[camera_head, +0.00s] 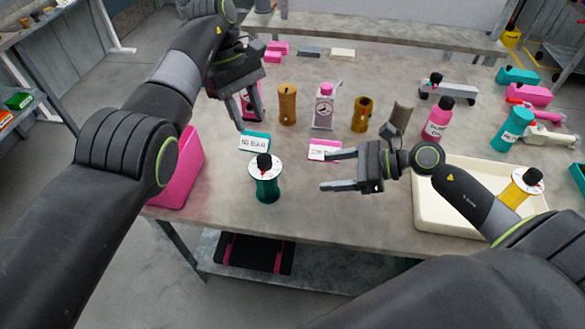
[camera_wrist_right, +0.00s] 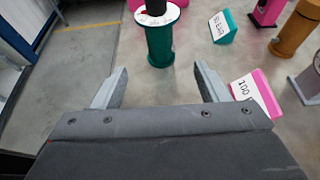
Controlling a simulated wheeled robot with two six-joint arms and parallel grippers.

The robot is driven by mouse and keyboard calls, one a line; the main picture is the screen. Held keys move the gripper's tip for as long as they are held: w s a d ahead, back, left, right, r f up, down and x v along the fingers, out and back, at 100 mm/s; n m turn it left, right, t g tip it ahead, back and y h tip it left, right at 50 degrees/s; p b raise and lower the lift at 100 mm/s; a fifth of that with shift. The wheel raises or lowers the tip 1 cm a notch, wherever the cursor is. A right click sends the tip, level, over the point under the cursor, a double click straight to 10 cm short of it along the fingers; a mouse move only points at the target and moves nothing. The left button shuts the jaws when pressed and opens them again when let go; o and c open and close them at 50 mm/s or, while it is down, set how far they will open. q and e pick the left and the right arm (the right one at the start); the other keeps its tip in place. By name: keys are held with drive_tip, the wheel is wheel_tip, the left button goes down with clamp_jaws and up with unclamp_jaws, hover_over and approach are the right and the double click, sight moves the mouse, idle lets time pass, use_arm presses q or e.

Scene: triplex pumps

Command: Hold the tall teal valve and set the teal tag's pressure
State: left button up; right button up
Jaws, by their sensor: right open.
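The tall teal valve (camera_head: 268,190) stands upright near the table's front edge, with a white dial (camera_head: 256,170) and black knob on top. In the right wrist view the valve (camera_wrist_right: 159,48) is beyond the open fingers, apart from them. The teal tag (camera_head: 254,142) stands behind it; its number is too small to read surely, followed by "BAR". My right gripper (camera_head: 327,170) is open and empty, to the right of the valve, its fingers pointing left towards it. My left gripper (camera_head: 250,124) points down behind the valve, fingers apart, in front of a pink object (camera_head: 248,100).
A pink tag (camera_head: 322,150) stands just behind my right gripper. A cream tray (camera_head: 432,214) with a yellow valve (camera_head: 516,190) is at the right. A pink bin (camera_head: 180,170) is at the left. Bottles, brown cylinders and pink and teal parts stand farther back.

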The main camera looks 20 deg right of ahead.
sight(266, 179)
drive_tip(key=x, duration=1.7)
drive_tip(key=shift+f, duration=0.2)
drive_tip(key=c, duration=1.3)
